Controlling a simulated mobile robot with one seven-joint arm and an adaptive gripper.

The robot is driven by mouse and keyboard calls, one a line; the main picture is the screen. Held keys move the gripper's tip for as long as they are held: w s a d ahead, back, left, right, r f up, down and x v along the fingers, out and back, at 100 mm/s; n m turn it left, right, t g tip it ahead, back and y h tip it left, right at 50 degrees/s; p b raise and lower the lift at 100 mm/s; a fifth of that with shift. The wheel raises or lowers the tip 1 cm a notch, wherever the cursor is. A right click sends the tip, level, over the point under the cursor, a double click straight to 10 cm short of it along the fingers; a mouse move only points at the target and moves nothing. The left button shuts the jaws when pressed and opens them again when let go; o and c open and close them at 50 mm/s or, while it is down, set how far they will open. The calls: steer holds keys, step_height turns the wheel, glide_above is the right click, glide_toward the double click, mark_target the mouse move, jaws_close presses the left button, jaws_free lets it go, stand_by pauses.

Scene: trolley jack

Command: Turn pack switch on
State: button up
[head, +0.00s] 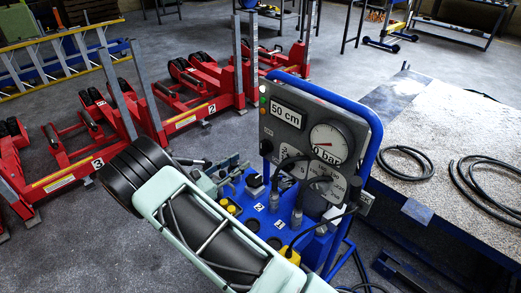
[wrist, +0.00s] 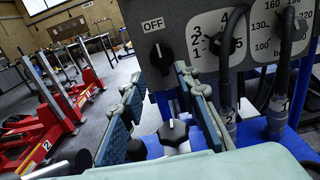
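The pack switch is a black rotary knob (wrist: 161,57) on the grey panel in the wrist view, under a white label reading OFF. My gripper (wrist: 160,88) is open, with its two blue-padded fingers spread apart and nothing between them. The knob shows beyond the fingertips, a little above the gap between them, and seems apart from them. In the head view my gripper (head: 222,170) is left of the blue-framed control unit (head: 368,100), close to its panel. I cannot make out the knob's setting clearly in the head view.
The panel carries a gauge (head: 331,143) reading near 0 bar and a 50 cm display (head: 287,113). A numbered selector (wrist: 228,45) and hoses are right of the OFF knob. A black-topped valve knob (wrist: 174,132) is below, between the fingers. Red jacks (head: 205,100) stand left.

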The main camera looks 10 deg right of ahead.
mark_target(261, 148)
steer(key=x, duration=1)
jaws_close()
